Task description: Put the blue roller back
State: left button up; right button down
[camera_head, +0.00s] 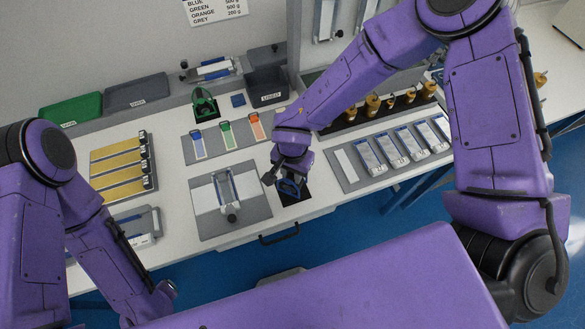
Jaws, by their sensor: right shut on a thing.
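My right gripper (285,178) reaches down at the front middle of the white table. It is shut on the blue roller (290,188), which shows as a small blue frame below the fingers, largely hidden by them. The roller is over a black pad (294,199) near the table's front edge. I cannot tell whether it touches the pad. My left arm is at the lower left, and its gripper fingers do not show. A green roller (204,104) stands at the back, next to a small blue square (238,100).
A grey plate with a clamp device (206,213) lies left of the pad. Blue, green and orange marked strips lie on a grey board (211,154) behind it. A grey tray with several blue-and-white pieces (350,182) is at the right. A dark bin (267,86) is behind.

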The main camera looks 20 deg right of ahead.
jog(key=shift+f, duration=0.4)
jog(key=shift+s+f, duration=0.1)
jog(key=shift+s, duration=0.05)
jog(key=c, duration=1.1)
grip_release()
jog(key=shift+d, duration=0.1)
jog(key=shift+o, duration=1.1)
jog(key=shift+f, duration=0.1)
notch_tip(320, 180, up, 13)
jog(key=b, duration=0.1)
jog(key=shift+r, duration=0.2)
